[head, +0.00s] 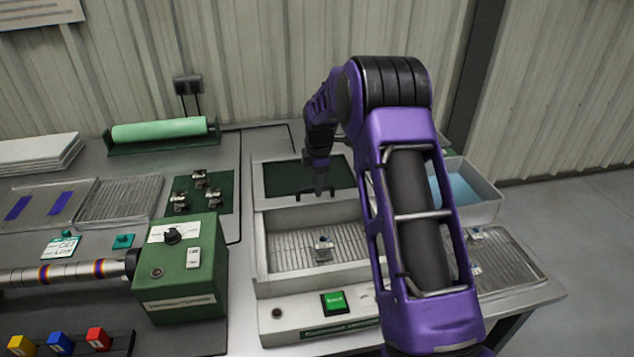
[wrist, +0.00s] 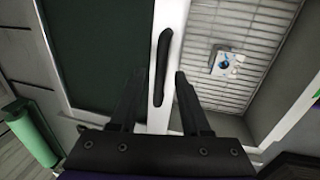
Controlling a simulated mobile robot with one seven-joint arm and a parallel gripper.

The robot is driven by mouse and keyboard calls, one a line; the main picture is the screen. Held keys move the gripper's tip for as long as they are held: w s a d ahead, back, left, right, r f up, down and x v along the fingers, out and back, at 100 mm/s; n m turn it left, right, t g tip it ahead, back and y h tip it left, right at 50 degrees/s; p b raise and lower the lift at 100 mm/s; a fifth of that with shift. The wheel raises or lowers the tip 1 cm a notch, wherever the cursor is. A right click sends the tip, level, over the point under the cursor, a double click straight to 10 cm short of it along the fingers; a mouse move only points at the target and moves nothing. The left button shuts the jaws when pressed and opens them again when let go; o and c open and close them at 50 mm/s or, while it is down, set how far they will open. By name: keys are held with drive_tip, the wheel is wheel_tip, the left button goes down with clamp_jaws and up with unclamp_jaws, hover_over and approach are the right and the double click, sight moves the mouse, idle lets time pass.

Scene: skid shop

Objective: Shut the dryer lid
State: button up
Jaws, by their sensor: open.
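The dryer (head: 290,310) is a pale box with a green button on its front. Its lid (head: 282,180), a pale frame with a dark green panel, stands open behind the rack-floored basin (head: 285,250). In the wrist view the lid (wrist: 95,50) fills the left, and its black bar handle (wrist: 162,62) runs along the pale edge. My gripper (head: 320,180) is at the lid's front edge. In the wrist view my gripper (wrist: 156,88) is open, its fingers either side of the handle's near end; I cannot tell whether they touch it.
A small metal part (head: 323,250) sits on the rack inside the basin. A green control box (head: 185,270) stands to the left. A white tub (head: 480,190) and a wire-rack tray (head: 505,262) are to the right, partly behind my arm.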

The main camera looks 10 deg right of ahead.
clamp_jaws()
idle(1.4)
